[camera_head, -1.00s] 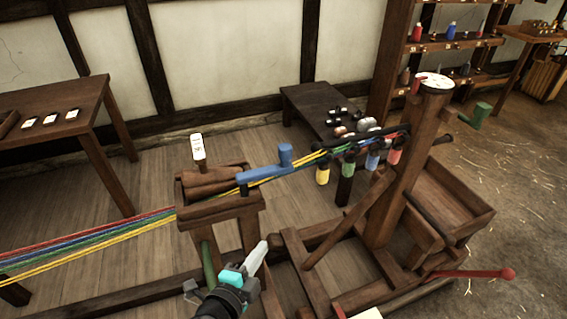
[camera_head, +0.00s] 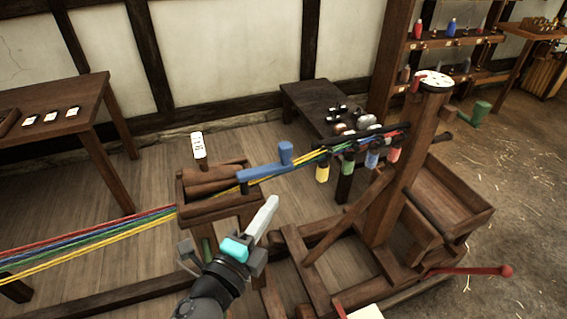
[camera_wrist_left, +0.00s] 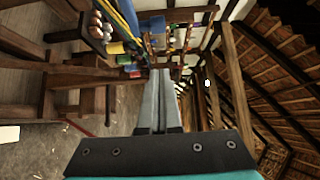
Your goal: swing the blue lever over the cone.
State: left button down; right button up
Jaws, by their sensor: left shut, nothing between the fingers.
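The blue lever (camera_head: 264,172) lies over the right side of the wooden post-top box, its upright knob (camera_head: 285,153) at the right end. A wooden rounded piece (camera_head: 212,175) lies in the box top, left of the lever; it may be the cone, but I cannot tell for sure. Coloured strands pass by the lever. My left gripper (camera_head: 272,202) is below the lever in the head view, fingers together and pointing up, apart from it in the picture. The shut fingers also show in the left wrist view (camera_wrist_left: 156,75), with nothing between them. My right gripper is not in view.
Red, blue, green and yellow strands (camera_head: 100,237) run in from the left to hanging coloured bobbins (camera_head: 348,163). A wooden frame with a tall post (camera_head: 398,185) stands at the right, with a red lever (camera_head: 470,270) low down. A dark table (camera_head: 308,100) is behind.

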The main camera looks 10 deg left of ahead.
pick_arm(q)
jog(key=p, duration=0.2)
send_near(290, 153)
jog(key=w+d, duration=0.3)
jog(key=d, duration=0.1)
jog(key=shift+w+a, duration=1.35)
jog(key=shift+w, duration=0.1)
jog(key=shift+w+b, duration=0.1)
jog(key=shift+b, duration=0.2)
